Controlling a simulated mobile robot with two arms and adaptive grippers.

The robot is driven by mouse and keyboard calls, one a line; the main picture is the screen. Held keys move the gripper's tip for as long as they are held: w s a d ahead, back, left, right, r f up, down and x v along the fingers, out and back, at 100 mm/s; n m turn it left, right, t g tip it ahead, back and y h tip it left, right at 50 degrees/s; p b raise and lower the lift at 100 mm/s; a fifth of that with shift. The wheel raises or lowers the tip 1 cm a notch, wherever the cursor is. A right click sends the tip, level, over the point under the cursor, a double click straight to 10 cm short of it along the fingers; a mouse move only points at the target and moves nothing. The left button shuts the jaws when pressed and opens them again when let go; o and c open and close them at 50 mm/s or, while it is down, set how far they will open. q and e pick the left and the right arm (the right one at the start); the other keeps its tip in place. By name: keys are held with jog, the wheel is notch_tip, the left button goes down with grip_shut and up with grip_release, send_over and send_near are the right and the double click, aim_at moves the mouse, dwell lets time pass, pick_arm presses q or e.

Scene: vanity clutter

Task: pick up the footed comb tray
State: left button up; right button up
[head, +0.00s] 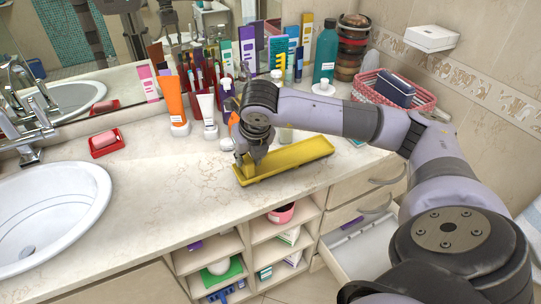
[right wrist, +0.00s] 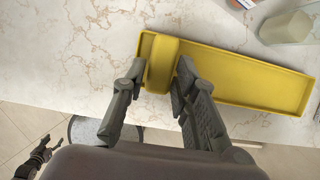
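The footed comb tray (head: 300,154) is a long, shallow yellow tray lying on the marble counter near its front edge. It also shows in the right wrist view (right wrist: 245,75). A raised yellow block (right wrist: 162,66) stands at its left end; I cannot tell if it is part of the tray. My right gripper (right wrist: 160,75) is low over that end, one finger on each side of the block, with narrow gaps showing. In the head view the right gripper (head: 250,166) partly hides the tray's left end. A dark jointed part, seemingly my left gripper (right wrist: 38,152), shows small at the lower left.
An orange tube (head: 171,100) and a white tube (head: 207,115) stand behind the tray. A pink basket (head: 420,96) and a teal bottle (head: 326,52) are at the back right. A red soap dish (head: 106,142) and sink (head: 50,215) are left. The counter's middle is clear.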

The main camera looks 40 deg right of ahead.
jog(key=shift+x, duration=1.15)
jog(key=shift+w+f, duration=0.2)
jog(key=shift+f, duration=0.1)
pick_arm(q)
jog(key=shift+s+r, duration=0.25)
jog(key=shift+s, duration=0.25)
jog(key=shift+s+r, duration=0.25)
jog(key=shift+s, duration=0.25)
pick_arm(e)
jog(key=shift+c, duration=0.3)
pick_arm(q)
jog(key=shift+w, duration=0.3)
pick_arm(e)
grip_shut()
